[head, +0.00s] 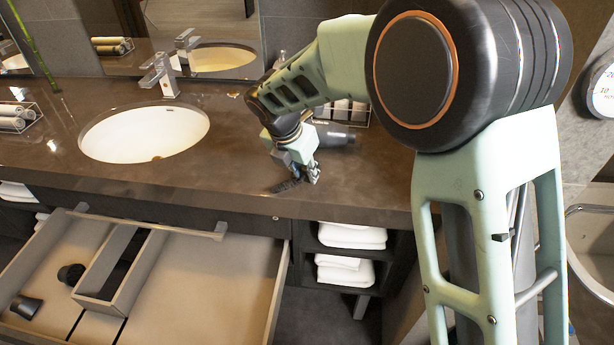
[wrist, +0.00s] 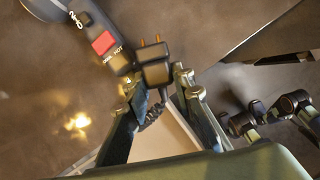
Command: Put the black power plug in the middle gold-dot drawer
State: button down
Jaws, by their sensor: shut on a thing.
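The black power plug (wrist: 154,68) has two gold prongs and shows at the top centre of the wrist view. My gripper (wrist: 158,86) is shut on it, a finger on either side, prongs pointing away from the palm. In the head view my gripper (head: 303,175) is low over the front part of the counter, right of the sink; the plug cannot be made out clearly there. A wide drawer (head: 220,285) is pulled open below the counter at the lower left, with a raised divider frame (head: 148,262) inside. No gold dot can be made out on it.
A black hair dryer (head: 335,138) lies behind my gripper; its handle with a red switch (wrist: 103,43) is close to the plug. Two small dark objects (head: 70,273) (head: 25,308) are in the drawer's left part. The sink (head: 145,134) is left. Towels (head: 350,236) fill open shelves.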

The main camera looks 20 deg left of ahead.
aim_at(303, 179)
jog(key=shift+w+a+f, duration=0.25)
jog(key=shift+f, duration=1.65)
jog(key=shift+f, duration=0.2)
jog(key=c, duration=1.7)
grip_release()
jog(key=shift+o, duration=0.2)
jog(key=shift+s+r, duration=0.15)
jog(key=shift+r, duration=0.5)
jog(key=v, duration=1.1)
jog(key=shift+p, duration=0.3)
